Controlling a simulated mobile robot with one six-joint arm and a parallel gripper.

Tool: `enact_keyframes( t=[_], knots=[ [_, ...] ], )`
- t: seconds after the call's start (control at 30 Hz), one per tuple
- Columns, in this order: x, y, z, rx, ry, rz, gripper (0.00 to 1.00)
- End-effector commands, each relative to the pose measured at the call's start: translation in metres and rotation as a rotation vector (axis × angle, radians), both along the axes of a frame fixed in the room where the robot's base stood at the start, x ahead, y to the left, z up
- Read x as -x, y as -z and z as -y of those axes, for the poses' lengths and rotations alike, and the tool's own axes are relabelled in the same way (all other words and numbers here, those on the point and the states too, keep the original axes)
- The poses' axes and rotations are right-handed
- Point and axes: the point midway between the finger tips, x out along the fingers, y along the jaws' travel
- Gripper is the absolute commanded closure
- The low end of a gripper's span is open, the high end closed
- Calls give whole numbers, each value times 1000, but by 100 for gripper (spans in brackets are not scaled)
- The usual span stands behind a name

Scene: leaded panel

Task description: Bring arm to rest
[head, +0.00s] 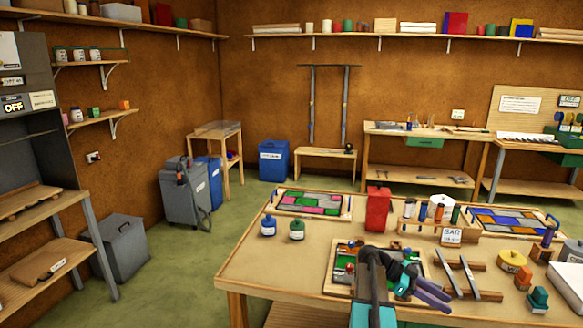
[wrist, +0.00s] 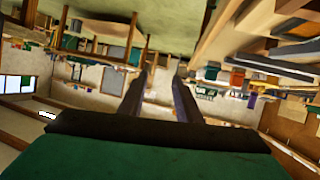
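My gripper (head: 446,298) shows in the head view at the front of the workbench, over or in front of the middle leaded panel. Its two purple-grey fingers point right and slightly down. In the wrist view my gripper (wrist: 160,80) has its fingers apart with clear space between them, and it holds nothing. My arm rises from the bottom of the head view and hides part of the middle panel (head: 340,272). I cannot tell the exact height of the gripper above the bench.
The workbench (head: 265,262) carries a pink and green panel (head: 309,203), a blue and orange panel (head: 499,219), a red container (head: 378,208), two small bottles, and a wooden rack with metal bars (head: 465,277). The front left of the bench top is clear. Green floor lies open to the left.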

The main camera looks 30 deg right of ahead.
Motion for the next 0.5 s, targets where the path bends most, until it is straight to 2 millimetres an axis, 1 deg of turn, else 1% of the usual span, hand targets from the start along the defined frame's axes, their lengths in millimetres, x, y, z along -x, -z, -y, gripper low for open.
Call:
enact_keyframes(
  t=[0.03, 0.17, 0.2, 0.37, 0.5],
  knots=[
    [-15, 17, -12, -14, -30, -12, 69],
    [-45, 54, -42, -59, -95, -32, 69],
    [-53, 66, -52, -73, -115, -36, 69],
    [-82, 115, -95, -140, -197, -53, 69],
    [-103, 160, -137, -219, -273, -70, 69]
  ],
)
